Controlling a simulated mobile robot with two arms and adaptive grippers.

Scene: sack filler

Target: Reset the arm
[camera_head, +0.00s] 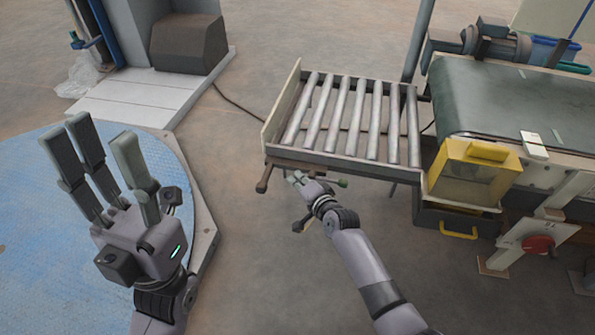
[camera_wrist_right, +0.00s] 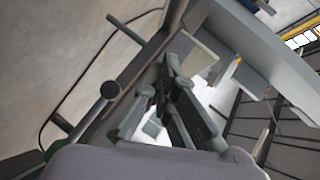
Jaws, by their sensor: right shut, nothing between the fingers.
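My left gripper (camera_head: 103,150) is raised in the left of the head view. Its grey fingers point up and stand apart, with nothing between them. My right gripper (camera_head: 298,178) reaches up from the bottom of the head view to the near edge of the roller conveyor (camera_head: 288,155). It is small and partly merged with the conveyor's frame there. In the right wrist view the dark fingers of this gripper (camera_wrist_right: 168,88) are together and empty, close to grey frame parts. I cannot tell whether they touch the frame.
A belt conveyor (camera_head: 520,97) stands at the right, with a yellow box (camera_head: 473,172) and a red knob (camera_head: 538,244) on its near side. A round blue platform (camera_head: 40,255) lies at the left. A white plinth (camera_head: 125,104) is behind it.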

